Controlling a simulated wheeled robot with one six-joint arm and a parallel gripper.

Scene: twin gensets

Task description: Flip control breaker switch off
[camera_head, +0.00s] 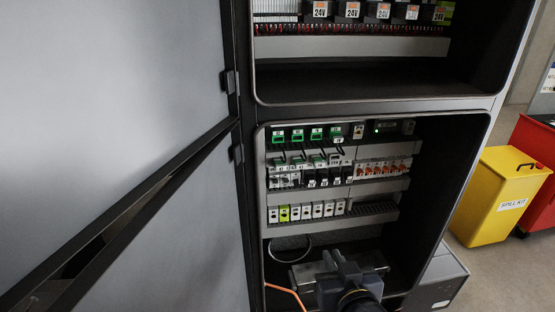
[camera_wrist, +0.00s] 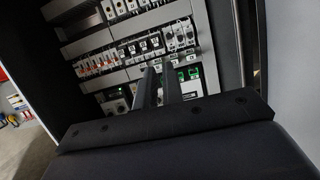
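The lower compartment of an open cabinet holds rows of small breaker switches in the head view. One row has black-and-white breakers (camera_head: 312,178) at left and orange-toggled breakers (camera_head: 384,170) at right. The labels are too small to read, so I cannot tell which is the control breaker. My gripper (camera_head: 340,258) is low in front of this compartment, below the switch rows. In the wrist view the panel appears upside down, and my gripper's two fingers (camera_wrist: 159,68) point towards it with nothing visible held. The fingers look close together; their exact gap is unclear.
Green-lit modules (camera_head: 297,135) sit above the breakers, and white and yellow terminals (camera_head: 305,212) below. An orange cable (camera_head: 286,292) hangs at lower left. The open door (camera_head: 165,230) stands left. A yellow spill kit bin (camera_head: 500,197) is at right.

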